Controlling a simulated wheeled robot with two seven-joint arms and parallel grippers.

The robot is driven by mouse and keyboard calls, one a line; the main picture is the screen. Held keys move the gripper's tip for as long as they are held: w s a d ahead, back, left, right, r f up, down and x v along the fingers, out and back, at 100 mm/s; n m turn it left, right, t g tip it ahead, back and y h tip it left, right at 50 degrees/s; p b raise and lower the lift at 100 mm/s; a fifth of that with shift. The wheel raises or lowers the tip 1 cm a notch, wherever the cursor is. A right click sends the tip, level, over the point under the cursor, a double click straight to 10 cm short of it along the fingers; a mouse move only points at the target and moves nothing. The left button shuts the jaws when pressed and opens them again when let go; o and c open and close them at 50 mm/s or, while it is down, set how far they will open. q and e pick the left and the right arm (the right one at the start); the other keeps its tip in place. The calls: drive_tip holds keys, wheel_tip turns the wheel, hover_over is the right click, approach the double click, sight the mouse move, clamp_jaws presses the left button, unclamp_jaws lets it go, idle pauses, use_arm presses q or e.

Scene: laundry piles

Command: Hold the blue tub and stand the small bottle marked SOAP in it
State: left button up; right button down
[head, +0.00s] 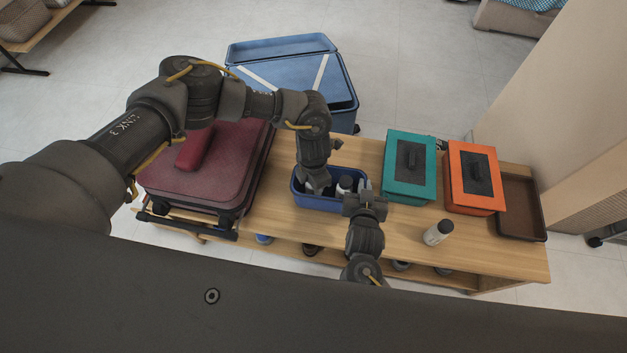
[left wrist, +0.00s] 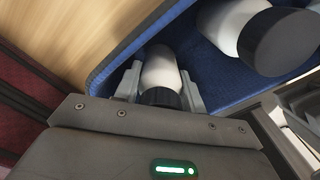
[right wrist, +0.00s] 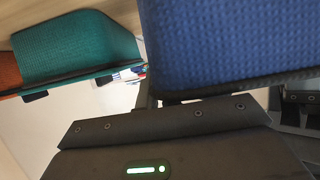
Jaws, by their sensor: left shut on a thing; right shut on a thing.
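The blue tub (head: 330,203) stands on the wooden table; its wall also shows large in the right wrist view (right wrist: 235,45). My right gripper (head: 364,188) is shut on the tub's right wall. My left gripper (head: 315,184) reaches down into the tub. In the left wrist view its fingers (left wrist: 160,86) are shut on a small white bottle with a dark cap (left wrist: 162,68), inside the tub near its wall. A second white bottle with a dark cap (head: 345,184) stands in the tub beside it, larger in the left wrist view (left wrist: 238,25). No label is readable.
Another white bottle with a dark cap (head: 438,232) stands on the table at the right. A teal box (head: 409,190), an orange box (head: 475,203) and a brown tray (head: 522,205) line the right. A dark red suitcase (head: 215,160) is at left; a blue bin (head: 285,65) is behind.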

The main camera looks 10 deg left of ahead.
use_arm(q)
drive_tip(key=o, duration=1.1)
drive_tip(key=shift+r, duration=0.1)
drive_tip(key=shift+r, duration=4.4)
use_arm(e)
drive_tip(key=c, duration=1.5)
unclamp_jaws()
